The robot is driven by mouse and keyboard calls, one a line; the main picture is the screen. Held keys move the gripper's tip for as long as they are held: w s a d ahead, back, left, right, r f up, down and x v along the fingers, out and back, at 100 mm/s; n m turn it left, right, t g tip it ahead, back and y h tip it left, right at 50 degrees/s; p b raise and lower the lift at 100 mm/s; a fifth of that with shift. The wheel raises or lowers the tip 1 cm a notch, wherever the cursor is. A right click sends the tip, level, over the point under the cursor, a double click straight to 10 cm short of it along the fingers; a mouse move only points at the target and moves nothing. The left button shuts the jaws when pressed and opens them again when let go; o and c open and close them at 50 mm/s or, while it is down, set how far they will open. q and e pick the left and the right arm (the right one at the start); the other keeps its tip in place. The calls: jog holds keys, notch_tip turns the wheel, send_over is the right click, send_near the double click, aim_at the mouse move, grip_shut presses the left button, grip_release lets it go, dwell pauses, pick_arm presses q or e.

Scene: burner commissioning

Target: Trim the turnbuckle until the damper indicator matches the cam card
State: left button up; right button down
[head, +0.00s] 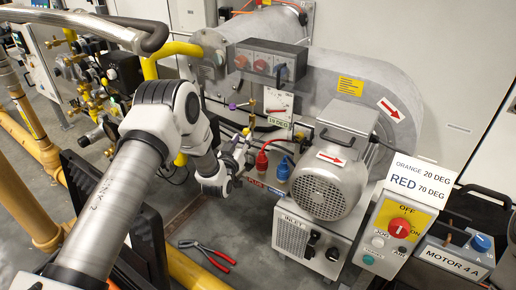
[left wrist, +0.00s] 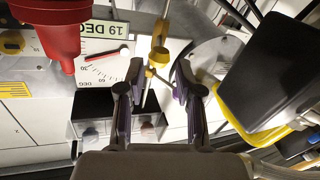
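The damper indicator (head: 279,104) is a white scale plate with a red pointer and a "19 DEG" label below it. In the left wrist view it shows upside down, with its red pointer (left wrist: 106,54) and the 19 DEG label (left wrist: 105,30). The cam card (head: 424,180) reads ORANGE 20 DEG, RED 70 DEG. A brass-yellow rod, seemingly the turnbuckle linkage (left wrist: 159,45), stands between the fingers of my left gripper (left wrist: 158,75). The fingers are apart, with gaps on both sides of the rod. In the head view the left gripper (head: 240,152) is small beside the linkage. My right gripper is not seen.
A grey blower motor (head: 329,186) and red and blue plugs (head: 262,160) sit close right of the gripper. Red-handled pliers (head: 208,255) lie on the floor. A control box with a red knob (head: 400,228) stands at right. Yellow pipes (head: 30,145) run at left.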

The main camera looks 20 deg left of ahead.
aim_at(249, 126)
pick_arm(q)
jog(key=w+b, duration=0.1)
jog(key=w, duration=0.3)
jog(key=w+a+b, duration=0.1)
jog(key=w, duration=0.2)
jog(key=shift+w+f+b, duration=0.1)
jog(key=shift+b, duration=0.2)
jog(key=shift+w, duration=0.25)
grip_shut()
jog(key=shift+f, duration=0.1)
